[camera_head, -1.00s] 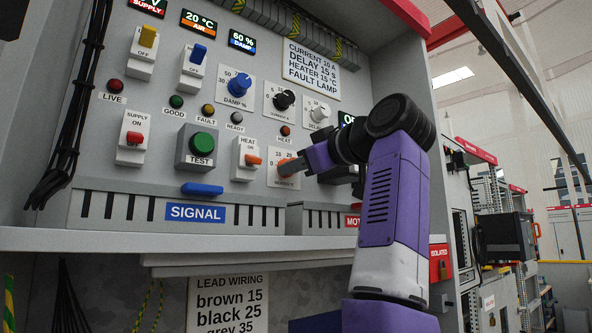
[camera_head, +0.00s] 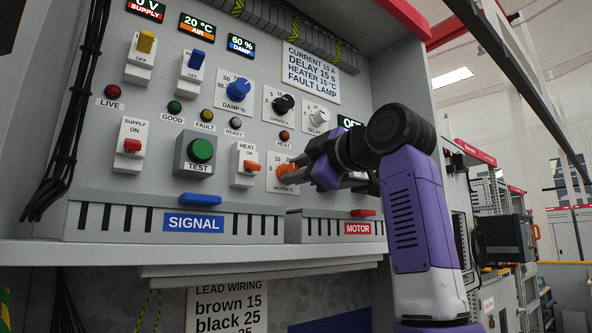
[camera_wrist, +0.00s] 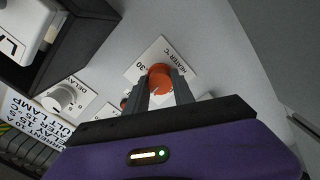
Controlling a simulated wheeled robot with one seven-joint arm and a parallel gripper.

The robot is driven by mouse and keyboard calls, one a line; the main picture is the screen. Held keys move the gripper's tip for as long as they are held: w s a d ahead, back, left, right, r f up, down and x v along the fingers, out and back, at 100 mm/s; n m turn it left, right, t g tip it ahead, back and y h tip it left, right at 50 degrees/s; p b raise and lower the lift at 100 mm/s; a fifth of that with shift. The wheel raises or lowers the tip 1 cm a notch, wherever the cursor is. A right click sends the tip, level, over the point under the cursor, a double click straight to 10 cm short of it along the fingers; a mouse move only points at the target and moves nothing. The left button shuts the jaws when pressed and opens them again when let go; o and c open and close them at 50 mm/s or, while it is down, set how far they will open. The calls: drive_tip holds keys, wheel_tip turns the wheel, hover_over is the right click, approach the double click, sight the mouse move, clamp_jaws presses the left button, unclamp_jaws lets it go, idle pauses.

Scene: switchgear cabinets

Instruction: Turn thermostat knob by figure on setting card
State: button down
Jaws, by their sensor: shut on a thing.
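The orange thermostat knob (camera_head: 284,171) sits on a white plate marked HEATER °C, at the lower right of the grey panel. The wrist view shows its round orange face (camera_wrist: 159,75) between two grey fingers. My gripper (camera_head: 294,170) is shut on this knob, reaching in from the right; in the wrist view my gripper (camera_wrist: 162,88) has one finger on each side. Part of the dial scale is hidden by the fingers, and the exact pointer angle cannot be read. The setting card (camera_head: 311,73) at the upper right reads CURRENT 10 A, DELAY 15 S, HEATER 15 °C, FAULT LAMP.
The black current knob (camera_head: 283,104) and white delay knob (camera_head: 319,117) are above the heater knob. The orange HEAT ON switch (camera_head: 244,168) is close on its left. The MOTOR trunking (camera_head: 322,228) juts out below. Free space lies in front of the panel.

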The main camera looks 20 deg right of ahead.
drive_tip(key=shift+a+f, duration=0.1)
drive_tip(key=c, duration=1.1)
unclamp_jaws()
drive_tip(key=shift+o, duration=0.2)
drive_tip(key=shift+s, duration=0.15)
drive_tip(key=b+v, duration=0.3)
drive_tip(key=v, duration=0.4)
drive_tip(key=shift+s, duration=0.3)
